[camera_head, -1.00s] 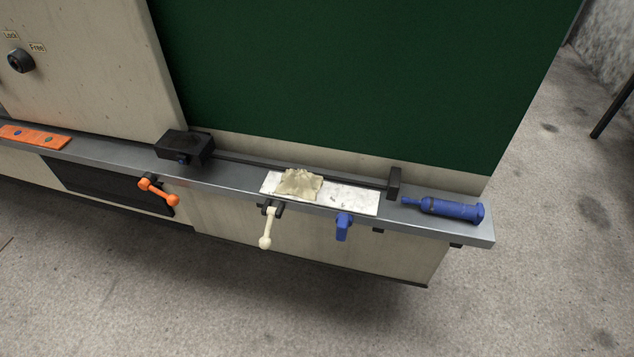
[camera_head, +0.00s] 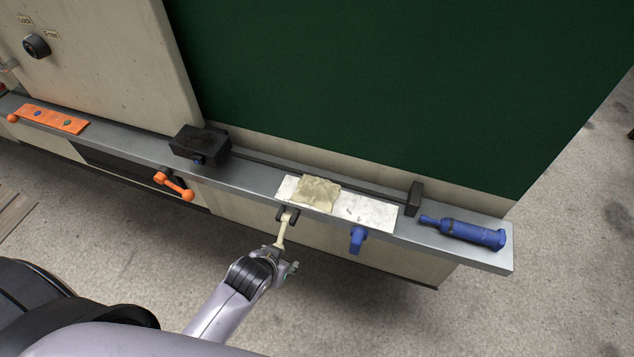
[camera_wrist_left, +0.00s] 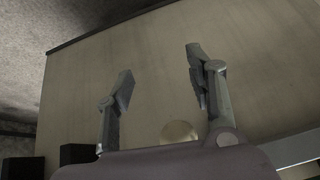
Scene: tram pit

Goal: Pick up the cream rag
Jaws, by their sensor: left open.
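The cream rag (camera_head: 318,192) lies crumpled on the left part of a white mat (camera_head: 368,213) on the grey metal ledge. My left gripper (camera_head: 285,262) is in front of and below the ledge in the head view, near the lower end of the cream handle (camera_head: 284,231) and apart from the rag. In the left wrist view its two fingers (camera_wrist_left: 158,85) are spread with nothing between their tips. They face a beige panel (camera_wrist_left: 150,55); a round cream knob (camera_wrist_left: 179,131) shows low near the right finger. The rag is not visible there. My right gripper is not in view.
A blue cylindrical tool (camera_head: 465,232) lies at the ledge's right end. A blue handle (camera_head: 357,239) and an orange handle (camera_head: 175,186) stick out from its front. A black block (camera_head: 200,147) with a rod stands behind. An orange strip (camera_head: 54,119) lies at left.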

